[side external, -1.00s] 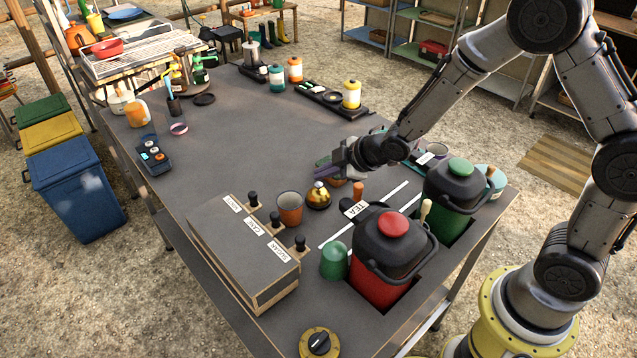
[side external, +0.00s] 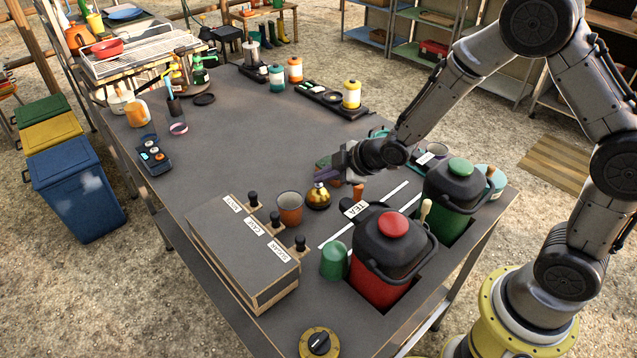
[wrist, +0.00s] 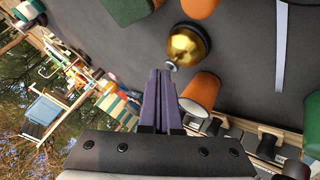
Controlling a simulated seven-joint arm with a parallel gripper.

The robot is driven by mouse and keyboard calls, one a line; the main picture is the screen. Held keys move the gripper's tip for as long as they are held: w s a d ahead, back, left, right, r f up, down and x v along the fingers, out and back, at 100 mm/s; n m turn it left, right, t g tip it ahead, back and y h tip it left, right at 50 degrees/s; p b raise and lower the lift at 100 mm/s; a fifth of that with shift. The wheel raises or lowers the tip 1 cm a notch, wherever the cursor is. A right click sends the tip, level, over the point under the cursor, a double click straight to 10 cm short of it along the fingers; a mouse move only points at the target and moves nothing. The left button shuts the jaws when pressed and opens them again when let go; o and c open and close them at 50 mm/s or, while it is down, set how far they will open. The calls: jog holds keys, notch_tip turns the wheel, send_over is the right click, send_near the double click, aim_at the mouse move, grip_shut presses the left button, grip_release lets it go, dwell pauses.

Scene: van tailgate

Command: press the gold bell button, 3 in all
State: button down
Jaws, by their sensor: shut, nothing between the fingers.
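The gold bell (side external: 318,195) stands on the dark worktop, beside an orange-brown cup (side external: 290,207). In the wrist view the round gold bell (wrist: 187,44) is just beyond my fingertips, and its small pale button (wrist: 170,66) faces them. My gripper (side external: 323,167) is above and behind the bell in the side view. Its purple fingers (wrist: 160,73) are together with nothing between them. The tips look very near the button in the wrist view, but a gap shows between gripper and bell in the side view.
A red-lidded urn (side external: 385,255) and a green-lidded urn (side external: 458,190) stand to the right of the bell. A box with black knobs (side external: 243,250) is at the front left. A green cup (side external: 334,260) stands by the red urn. The worktop's middle (side external: 240,130) is clear.

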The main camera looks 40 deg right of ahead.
aim_at(324, 193)
jog(key=shift+f, duration=0.35)
jog(key=shift+r, duration=0.1)
dwell(0.4)
jog(key=shift+r, duration=0.9)
jog(key=shift+r, duration=2.5)
dwell(0.5)
jog(key=shift+r, duration=1.9)
